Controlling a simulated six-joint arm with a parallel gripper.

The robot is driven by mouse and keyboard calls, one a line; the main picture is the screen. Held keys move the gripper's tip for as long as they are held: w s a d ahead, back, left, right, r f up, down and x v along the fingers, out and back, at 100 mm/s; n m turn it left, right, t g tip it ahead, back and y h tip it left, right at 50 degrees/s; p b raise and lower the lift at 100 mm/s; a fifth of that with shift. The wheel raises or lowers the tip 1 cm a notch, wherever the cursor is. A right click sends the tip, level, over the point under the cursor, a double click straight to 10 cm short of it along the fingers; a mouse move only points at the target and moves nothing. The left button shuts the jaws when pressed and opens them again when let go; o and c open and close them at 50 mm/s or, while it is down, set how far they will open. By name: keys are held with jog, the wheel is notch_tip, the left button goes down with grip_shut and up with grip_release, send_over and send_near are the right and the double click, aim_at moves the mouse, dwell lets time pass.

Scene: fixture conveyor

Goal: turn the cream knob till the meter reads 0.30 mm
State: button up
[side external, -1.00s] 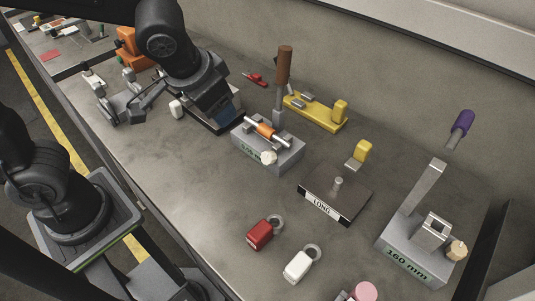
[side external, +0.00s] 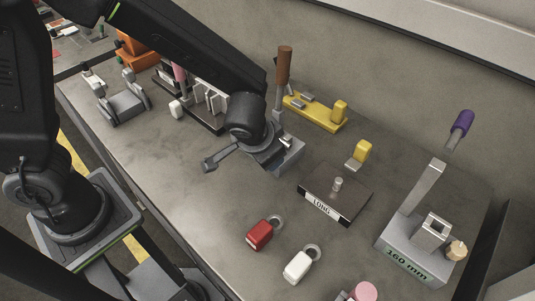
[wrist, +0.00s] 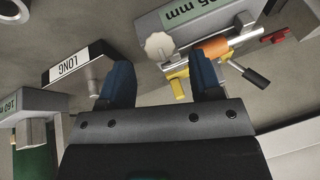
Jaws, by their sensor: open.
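The cream knob (wrist: 159,45) is on the front of a grey block (wrist: 205,17) and shows between and beyond my fingers in the wrist view. The block's printed meter label (wrist: 182,12) ends in "mm"; its full number is not clear. My gripper (wrist: 163,75) is open, with two blue fingertips apart and nothing between them but open space and a yellow part behind. In the side view my gripper (side external: 268,148) hangs over the grey block (side external: 291,156), hiding the knob and most of the block. Whether a finger touches the knob I cannot tell.
An orange-sleeved bar (wrist: 214,47) and a dark-handled lever (wrist: 246,73) are close to the right finger. A "LONG" plate (side external: 335,190) stands beside the block. A "160 mm" fixture (side external: 412,252) with a tan knob, and red (side external: 260,235) and white (side external: 298,265) tags lie nearer.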

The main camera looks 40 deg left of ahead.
jog(key=shift+x, duration=1.75)
jog(key=shift+r, duration=0.1)
jog(key=c, duration=0.9)
jog(key=shift+d+m+y, duration=0.15)
jog(key=shift+m+y, duration=0.55)
jog(key=shift+m, duration=0.2)
jog(key=shift+c, duration=0.2)
jog(key=shift+m+t+y, duration=0.4)
jog(key=shift+m+y, duration=0.2)
jog(key=o, duration=0.9)
